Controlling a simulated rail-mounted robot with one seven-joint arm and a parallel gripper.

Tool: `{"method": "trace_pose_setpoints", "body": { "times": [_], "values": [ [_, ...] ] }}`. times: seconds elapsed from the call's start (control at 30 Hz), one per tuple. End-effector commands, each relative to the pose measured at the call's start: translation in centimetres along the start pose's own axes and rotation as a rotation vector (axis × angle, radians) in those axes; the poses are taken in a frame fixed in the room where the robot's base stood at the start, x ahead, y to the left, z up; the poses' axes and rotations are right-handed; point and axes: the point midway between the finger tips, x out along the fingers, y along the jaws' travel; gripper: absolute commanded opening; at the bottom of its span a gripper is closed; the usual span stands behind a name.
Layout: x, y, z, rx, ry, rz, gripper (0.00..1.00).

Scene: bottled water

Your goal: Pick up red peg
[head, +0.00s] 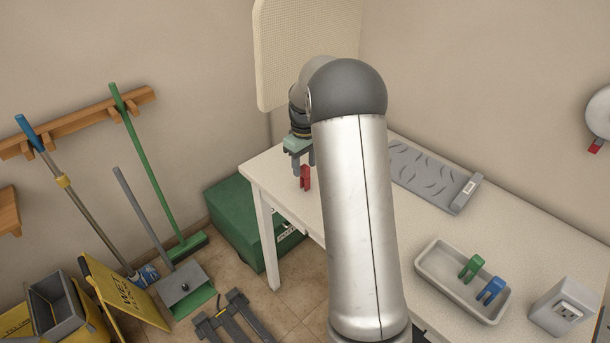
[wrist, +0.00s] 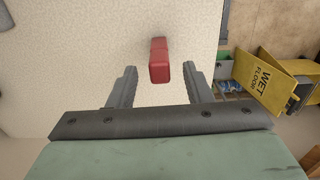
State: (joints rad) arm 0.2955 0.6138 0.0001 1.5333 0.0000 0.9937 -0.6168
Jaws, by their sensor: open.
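The red peg (head: 306,178) stands on the white table near its far left corner in the head view. In the wrist view the red peg (wrist: 160,60) is just beyond my fingertips, roughly midway between them. My gripper (head: 301,165) is above and close beside the peg, pointing down. In the wrist view my gripper (wrist: 160,78) is open, with a finger on each side and nothing held. My arm hides part of the table in the head view.
A white tray (head: 428,270) on the table holds a green peg (head: 471,268) and a blue peg (head: 491,290). A grey panel (head: 425,172) lies behind my arm. A socket box (head: 563,307) stands at right. The table's left edge is close to the red peg.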

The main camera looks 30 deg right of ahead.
Motion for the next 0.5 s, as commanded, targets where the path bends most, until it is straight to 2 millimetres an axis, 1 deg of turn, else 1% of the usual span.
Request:
{"method": "trace_pose_setpoints", "body": {
  "times": [0.07,0.3,0.4,0.5],
  "values": [
    [0.6,0.0,0.1,0.0,-0.003,-0.002,0.45],
    [4.1,0.0,0.4,0.0,-0.003,-0.003,0.45],
    [5.0,0.0,0.4,0.0,-0.002,-0.002,0.45],
    [5.2,0.0,0.3,0.0,-0.001,-0.001,0.45]
  ]
}}
